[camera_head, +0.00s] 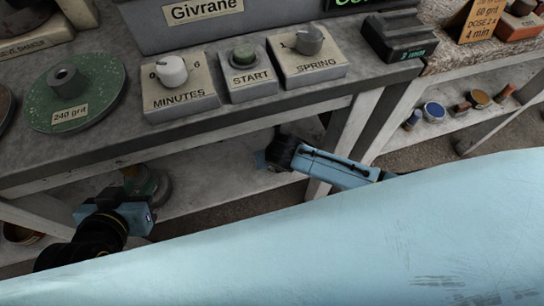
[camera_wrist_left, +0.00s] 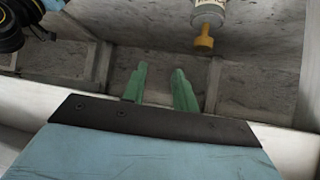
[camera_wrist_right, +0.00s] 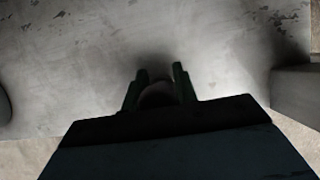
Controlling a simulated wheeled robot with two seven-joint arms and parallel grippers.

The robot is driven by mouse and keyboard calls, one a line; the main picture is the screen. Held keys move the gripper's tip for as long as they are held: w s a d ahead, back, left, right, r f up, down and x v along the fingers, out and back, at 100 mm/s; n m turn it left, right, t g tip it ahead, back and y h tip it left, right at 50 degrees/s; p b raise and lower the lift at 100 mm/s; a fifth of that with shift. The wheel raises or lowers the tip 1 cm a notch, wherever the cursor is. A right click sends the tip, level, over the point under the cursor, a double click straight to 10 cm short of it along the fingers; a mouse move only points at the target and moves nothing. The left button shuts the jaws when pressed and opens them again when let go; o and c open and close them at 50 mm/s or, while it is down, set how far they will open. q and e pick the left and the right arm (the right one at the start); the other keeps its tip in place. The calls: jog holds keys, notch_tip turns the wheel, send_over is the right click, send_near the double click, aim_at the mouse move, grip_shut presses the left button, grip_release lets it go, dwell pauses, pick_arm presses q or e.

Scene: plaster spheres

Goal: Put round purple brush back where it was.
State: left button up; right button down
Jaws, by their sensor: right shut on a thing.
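My right gripper (camera_wrist_right: 159,72) is shut on a dark, rounded thing (camera_wrist_right: 157,95) in the right wrist view. Shadow hides its colour, so I cannot tell from the picture whether it is the round purple brush. In the head view my right forearm reaches left under the bench top, above the lower shelf. My left gripper (camera_wrist_left: 160,68) is open and empty, with two green fingers apart in the left wrist view. In the head view its arm is at the lower left, by the bench. No clearly purple brush shows.
Several brushes or round items, including a blue round one (camera_head: 435,111), lie on the right-hand shelf (camera_head: 400,142). The bench top holds a green disc (camera_head: 100,92), a MINUTES dial (camera_head: 180,98), a START button (camera_head: 247,82) and a SPRING dial (camera_head: 308,65). A yellow-tipped bottle (camera_wrist_left: 208,20) is beyond my left gripper.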

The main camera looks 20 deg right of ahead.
jog(key=shift+f, duration=0.1)
jog(key=c, duration=1.1)
grip_release()
